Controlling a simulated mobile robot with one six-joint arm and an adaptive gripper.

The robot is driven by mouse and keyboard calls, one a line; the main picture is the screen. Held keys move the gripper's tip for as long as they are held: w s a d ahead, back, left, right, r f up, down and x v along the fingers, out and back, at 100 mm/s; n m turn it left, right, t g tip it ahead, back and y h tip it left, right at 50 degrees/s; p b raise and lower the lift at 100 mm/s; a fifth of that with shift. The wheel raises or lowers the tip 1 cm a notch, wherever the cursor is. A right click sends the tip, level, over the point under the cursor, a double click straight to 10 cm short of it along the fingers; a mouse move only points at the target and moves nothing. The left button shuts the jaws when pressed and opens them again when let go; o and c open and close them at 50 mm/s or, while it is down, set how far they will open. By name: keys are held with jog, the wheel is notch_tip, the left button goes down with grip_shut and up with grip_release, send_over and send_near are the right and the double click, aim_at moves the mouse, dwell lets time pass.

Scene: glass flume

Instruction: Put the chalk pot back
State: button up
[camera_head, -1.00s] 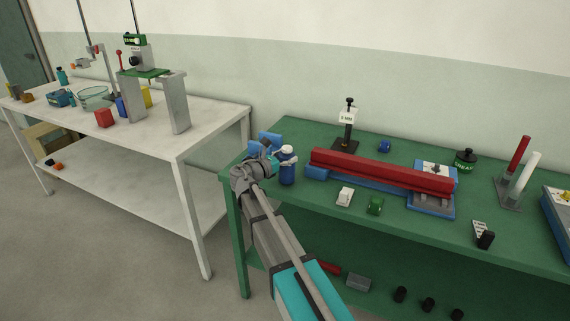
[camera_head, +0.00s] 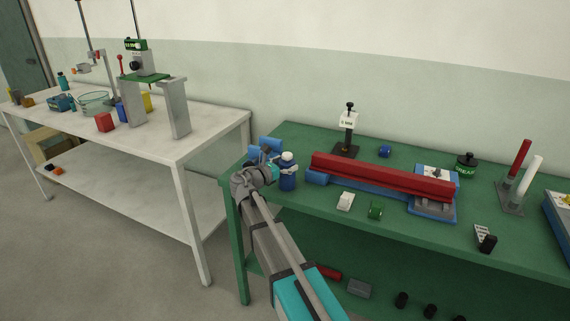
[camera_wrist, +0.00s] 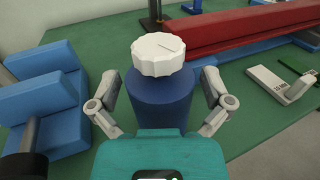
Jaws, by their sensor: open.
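A blue pot with a white ribbed lid (camera_head: 288,172) stands upright near the left end of the green bench; I cannot read a label saying it is the chalk pot. It also shows in the wrist view (camera_wrist: 160,98). My gripper (camera_head: 268,165) is just left of it in the head view. In the wrist view my gripper (camera_wrist: 158,90) is open, one finger on each side of the blue body; the teal palm hides the pot's lower part. I cannot tell whether the fingers touch it. A black pot with a green label (camera_head: 466,166) stands farther right.
Blue blocks (camera_wrist: 45,85) stand close to the left finger. A long red beam on a blue base (camera_head: 380,176) lies to the right. A white table (camera_head: 205,125) is at left.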

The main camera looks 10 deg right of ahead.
jog(key=shift+r, duration=0.15)
jog(key=shift+a, duration=0.15)
jog(key=v, duration=1.1)
jog(key=shift+s+a, duration=0.25)
jog(key=shift+a, duration=0.05)
dwell(0.4)
